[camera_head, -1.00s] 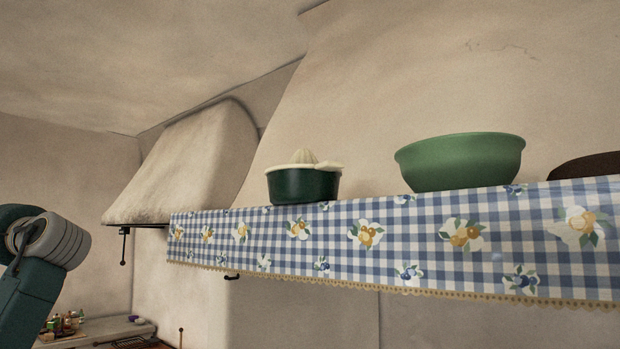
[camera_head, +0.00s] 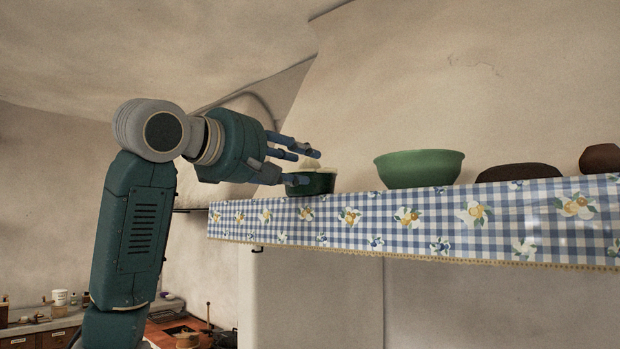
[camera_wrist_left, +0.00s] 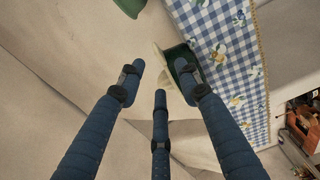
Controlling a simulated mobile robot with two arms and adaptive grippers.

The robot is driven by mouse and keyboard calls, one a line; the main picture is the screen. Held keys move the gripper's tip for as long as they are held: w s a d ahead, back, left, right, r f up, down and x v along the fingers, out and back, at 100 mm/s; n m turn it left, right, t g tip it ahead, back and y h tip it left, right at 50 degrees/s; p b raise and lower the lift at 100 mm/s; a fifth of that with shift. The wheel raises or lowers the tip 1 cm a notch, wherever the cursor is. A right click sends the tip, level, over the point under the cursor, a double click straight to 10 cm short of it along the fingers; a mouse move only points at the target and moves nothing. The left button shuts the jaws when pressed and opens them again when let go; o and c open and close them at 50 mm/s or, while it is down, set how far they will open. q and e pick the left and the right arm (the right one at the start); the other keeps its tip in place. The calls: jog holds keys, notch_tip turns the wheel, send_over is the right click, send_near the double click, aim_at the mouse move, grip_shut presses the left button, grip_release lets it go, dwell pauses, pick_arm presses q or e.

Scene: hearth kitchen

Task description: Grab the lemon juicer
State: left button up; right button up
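The lemon juicer, with a dark green base (camera_head: 320,184) and a cream top, stands on the shelf with the blue checked cloth (camera_head: 380,215). My left gripper (camera_head: 306,166) reaches in from the left at the juicer's height, its fingers partly covering it. In the left wrist view the juicer's green base (camera_wrist_left: 178,53) shows beyond and between the spread fingers (camera_wrist_left: 160,75), partly behind one fingertip. The left gripper is open. I cannot tell whether any finger touches the juicer. My right gripper is not in view.
A green bowl (camera_head: 419,169) stands on the shelf to the juicer's right, with a gap between. Further right are a dark brown dish (camera_head: 519,173) and another brown vessel (camera_head: 600,158). The wall rises behind the shelf. A counter with small items (camera_head: 60,300) is low at left.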

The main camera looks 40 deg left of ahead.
aim_at(325, 168)
pick_arm(q)
jog(key=w+p, duration=0.1)
jog(key=w, duration=0.1)
jog(key=w+p, duration=0.2)
jog(key=w, duration=0.1)
jog(key=w+p, duration=0.1)
jog(key=w, duration=0.1)
jog(key=shift+w+d, duration=0.35)
jog(key=shift+d, duration=0.05)
jog(key=shift+w+f, duration=0.1)
jog(key=shift+w, duration=0.15)
jog(key=shift+s, duration=0.2)
grip_shut()
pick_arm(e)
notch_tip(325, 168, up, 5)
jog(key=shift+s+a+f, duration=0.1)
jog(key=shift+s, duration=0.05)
